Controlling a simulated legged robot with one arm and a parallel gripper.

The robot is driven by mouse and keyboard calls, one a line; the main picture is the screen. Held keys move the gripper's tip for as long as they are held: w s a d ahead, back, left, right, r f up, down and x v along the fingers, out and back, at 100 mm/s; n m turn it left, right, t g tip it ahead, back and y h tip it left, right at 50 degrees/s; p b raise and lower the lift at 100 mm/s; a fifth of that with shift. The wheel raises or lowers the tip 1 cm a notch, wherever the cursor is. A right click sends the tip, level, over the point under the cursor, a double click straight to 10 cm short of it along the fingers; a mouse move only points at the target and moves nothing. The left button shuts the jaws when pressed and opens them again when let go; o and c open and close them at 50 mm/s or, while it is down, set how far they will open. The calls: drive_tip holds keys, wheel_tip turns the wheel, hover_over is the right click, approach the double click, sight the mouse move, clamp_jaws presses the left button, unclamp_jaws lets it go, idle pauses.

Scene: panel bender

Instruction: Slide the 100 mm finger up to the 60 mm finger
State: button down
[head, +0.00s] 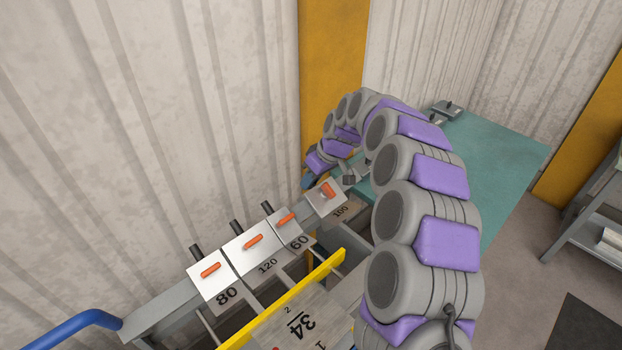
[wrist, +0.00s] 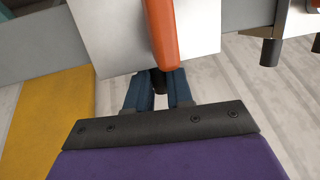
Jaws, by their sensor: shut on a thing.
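The 100 mm finger (head: 322,200) is a pale metal plate with an orange handle, on the rail at the right end of the row. The 60 mm finger (head: 276,228) stands to its left, with a gap between them. In the wrist view the 100 mm finger (wrist: 110,35) fills the top middle. My gripper (head: 308,183) is at the back of that finger. The wrist view shows my gripper's blue fingertips (wrist: 158,82) shut on the dark peg behind the plate. Part of the peg is hidden between the fingertips.
The 120 finger (head: 245,258) and the 80 finger (head: 208,288) stand left of the 60 mm finger. A yellow bar (head: 285,300) runs in front of the row. A corrugated wall (head: 150,120) is behind. A teal table (head: 500,160) is at right.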

sight(321, 200)
idle(0.3)
drive_tip(key=s+a+b, duration=0.1)
drive_tip(key=s+a, duration=0.3)
idle(0.3)
drive_tip(key=c, duration=1)
unclamp_jaws()
drive_tip(key=v, duration=1.7)
drive_tip(key=shift+d+r+p, duration=0.15)
drive_tip(key=shift+p, duration=0.25)
